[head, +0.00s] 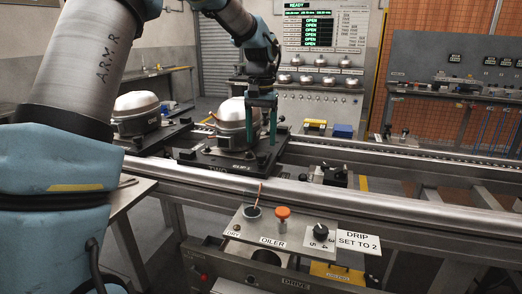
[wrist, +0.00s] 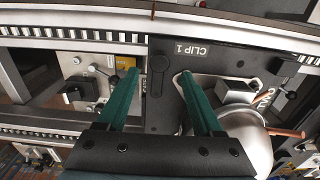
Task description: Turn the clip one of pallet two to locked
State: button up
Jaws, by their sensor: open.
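Pallet two (head: 205,160) is a dark plate on the conveyor, carrying a silver domed compressor (head: 231,120). In the wrist view the plate (wrist: 225,62) bears a white CLIP 1 label (wrist: 193,50). Clip one (wrist: 157,78) looks like a dark narrow lever with a round end, lying beside the label near the plate's edge. My gripper (head: 260,142) points down over the pallet's right side. In the wrist view my gripper (wrist: 159,73) has two teal fingers spread apart, with the clip between their tips in the picture and nothing held. I cannot tell the gap above the clip.
Another pallet with a domed compressor (head: 137,108) stands to the left. The conveyor's front rail (head: 330,200) runs across the picture. In front is an oiler panel with an orange knob (head: 283,213) and a DRIP SET TO 2 sign (head: 350,241). A status board (head: 310,28) stands behind.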

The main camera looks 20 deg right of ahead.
aim_at(261, 154)
jog(key=shift+f, duration=2.35)
grip_shut()
